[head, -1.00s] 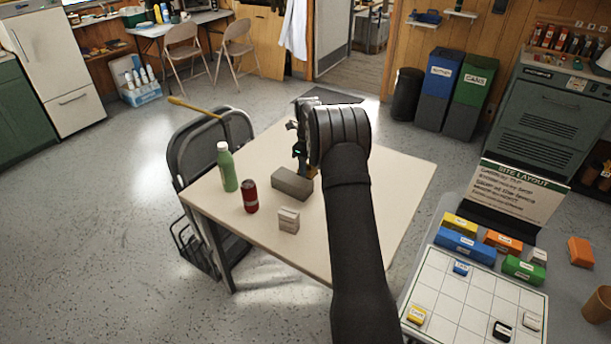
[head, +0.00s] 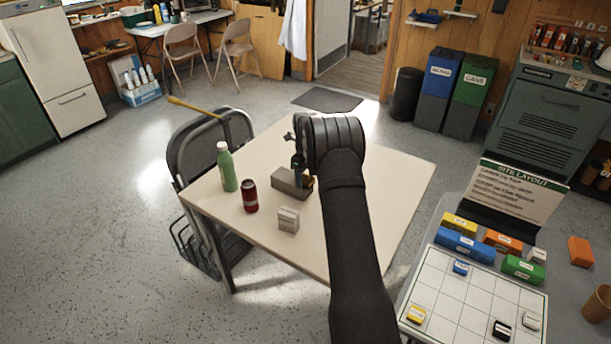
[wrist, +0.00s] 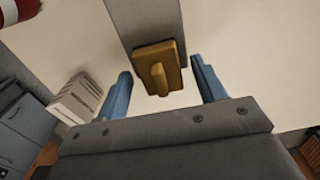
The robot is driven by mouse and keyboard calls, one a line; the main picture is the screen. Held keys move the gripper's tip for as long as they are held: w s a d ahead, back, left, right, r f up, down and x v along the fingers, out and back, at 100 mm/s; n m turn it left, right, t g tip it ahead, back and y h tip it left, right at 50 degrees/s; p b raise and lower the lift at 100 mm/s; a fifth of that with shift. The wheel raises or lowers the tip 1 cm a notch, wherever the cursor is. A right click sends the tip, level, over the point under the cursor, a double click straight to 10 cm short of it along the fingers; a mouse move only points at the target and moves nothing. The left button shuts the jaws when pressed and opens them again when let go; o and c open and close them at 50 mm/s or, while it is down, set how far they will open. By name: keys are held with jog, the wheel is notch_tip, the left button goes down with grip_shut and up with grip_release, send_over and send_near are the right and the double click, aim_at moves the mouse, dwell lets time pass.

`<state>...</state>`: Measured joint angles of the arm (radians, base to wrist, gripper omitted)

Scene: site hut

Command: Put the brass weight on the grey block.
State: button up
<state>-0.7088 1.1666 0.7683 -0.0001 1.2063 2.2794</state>
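The grey block (head: 287,181) lies on the table, left of my gripper in the head view. In the wrist view the block (wrist: 152,18) runs away from me. The brass weight (wrist: 158,66), a square base with a raised knob, overlaps the block's near end and seems to rest on it; the contact is hidden. A sliver of the weight (head: 309,182) shows by the block's right end in the head view. My gripper (wrist: 162,75) is open, one blue finger on each side of the weight, with gaps to both. My wrist partly hides this spot in the head view.
The table's right part is clear. A side bench holds a grid board (head: 470,300).

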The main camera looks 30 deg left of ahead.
jog(key=shift+r, duration=0.1)
notch_tip(320, 180, up, 12)
dwell(0.6)
jog(key=shift+f, duration=4.1)
